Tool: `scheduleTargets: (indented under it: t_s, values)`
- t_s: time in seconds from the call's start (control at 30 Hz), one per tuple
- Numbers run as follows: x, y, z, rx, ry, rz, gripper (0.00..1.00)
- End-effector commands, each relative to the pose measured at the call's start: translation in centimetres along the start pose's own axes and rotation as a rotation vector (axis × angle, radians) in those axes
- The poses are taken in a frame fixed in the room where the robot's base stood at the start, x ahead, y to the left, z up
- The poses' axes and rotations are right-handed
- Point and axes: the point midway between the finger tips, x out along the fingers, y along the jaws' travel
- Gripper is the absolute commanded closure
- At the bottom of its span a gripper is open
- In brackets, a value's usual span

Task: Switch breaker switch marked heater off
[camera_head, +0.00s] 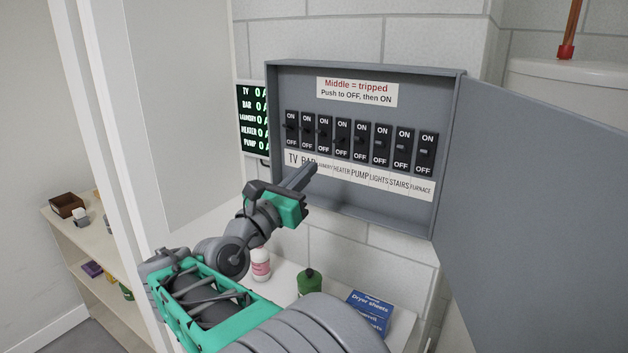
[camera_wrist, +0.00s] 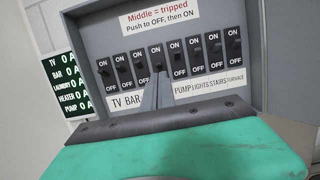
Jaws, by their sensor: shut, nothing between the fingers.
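The open grey breaker box (camera_head: 380,211) hangs on the wall with a row of black switches, each marked ON above and OFF below. The heater switch (camera_head: 342,139) is fourth from the left, above the HEATER label on the white strip. In the wrist view the heater switch (camera_wrist: 157,58) stands directly beyond my fingertips. My gripper (camera_head: 312,166) is shut and empty, pointing up at the row from below. In the wrist view my gripper (camera_wrist: 158,77) overlaps the lower part of that switch and hides its label. Contact and the lever's exact position cannot be told.
A sign (camera_head: 357,92) reads "Middle = tripped". A green readout (camera_head: 253,119) beside the box lists the circuits with 0 A. The box door (camera_head: 540,200) stands open at right. A bottle (camera_head: 261,264), green container (camera_head: 309,282) and blue box (camera_head: 369,313) stand below.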

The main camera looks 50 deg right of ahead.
Motion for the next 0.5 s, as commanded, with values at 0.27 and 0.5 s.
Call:
scheduleTargets:
  t_s: [0.27, 0.5]
  values:
    - [-0.1, 0.0, 0.2, -0.001, 0.001, 0.0, 1.0]
    - [-0.1, 0.7, -6.4, -0.007, -0.004, 0.007, 1.0]
